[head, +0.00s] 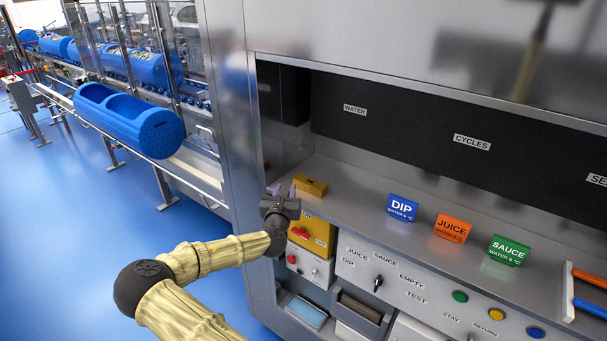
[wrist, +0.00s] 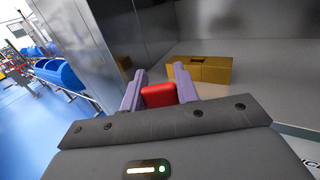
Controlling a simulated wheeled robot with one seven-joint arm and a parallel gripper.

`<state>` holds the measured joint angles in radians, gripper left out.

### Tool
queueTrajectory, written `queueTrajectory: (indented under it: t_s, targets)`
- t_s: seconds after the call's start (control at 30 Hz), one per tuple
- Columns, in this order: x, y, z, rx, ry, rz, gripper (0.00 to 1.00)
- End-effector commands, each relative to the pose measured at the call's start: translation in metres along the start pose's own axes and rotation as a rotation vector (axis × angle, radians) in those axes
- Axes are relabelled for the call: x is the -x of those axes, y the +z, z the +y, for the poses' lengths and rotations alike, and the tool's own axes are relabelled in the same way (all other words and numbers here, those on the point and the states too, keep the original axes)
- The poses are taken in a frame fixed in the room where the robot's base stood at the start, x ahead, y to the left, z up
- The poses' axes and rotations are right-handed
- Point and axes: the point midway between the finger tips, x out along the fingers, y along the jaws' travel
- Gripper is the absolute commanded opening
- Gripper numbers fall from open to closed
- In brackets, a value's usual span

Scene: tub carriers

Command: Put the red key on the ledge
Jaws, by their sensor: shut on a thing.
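The red key (wrist: 158,95) shows in the wrist view as a red block between the two purple fingers of my gripper (wrist: 158,88). My gripper is shut on it. In the head view my gripper (head: 281,190) is at the front left end of the ledge (head: 350,188), a grey metal shelf inside the recess. The key cannot be made out in the head view. A yellow block (head: 311,186) with a dark slot on top sits on the ledge just beyond my gripper. It also shows in the wrist view (wrist: 212,72), right of the fingers and apart from them.
Blue, orange and green signs (head: 453,229) stand on the ledge to the right. A red-handled switch on a yellow box (head: 320,238) is below the ledge. A metal post (head: 232,120) stands left of my gripper. Blue tubs (head: 158,132) lie on a conveyor beyond.

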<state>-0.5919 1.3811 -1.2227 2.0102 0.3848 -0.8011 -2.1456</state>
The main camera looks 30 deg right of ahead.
Motion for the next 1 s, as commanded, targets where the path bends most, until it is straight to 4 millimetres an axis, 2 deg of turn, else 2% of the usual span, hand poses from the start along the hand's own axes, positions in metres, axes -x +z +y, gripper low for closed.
queueTrajectory:
  t_s: [0.03, 0.17, 0.3, 0.5, 0.6, 0.7, 0.8, 1.0]
  targets:
    - [0.007, -0.027, 0.014, 0.003, 0.045, 0.005, 0.07]
    - [0.03, -0.082, 0.048, 0.003, 0.171, 0.006, 0.07]
    - [0.062, -0.141, 0.08, 0.0, 0.304, 0.006, 0.07]
    - [0.122, -0.222, 0.112, -0.003, 0.488, 0.006, 0.07]
    - [0.152, -0.255, 0.121, -0.005, 0.568, 0.003, 0.07]
    - [0.176, -0.276, 0.126, -0.008, 0.626, 0.0, 0.07]
    - [0.188, -0.285, 0.128, -0.01, 0.654, -0.003, 0.07]
    - [0.19, -0.285, 0.128, -0.012, 0.661, -0.005, 0.07]
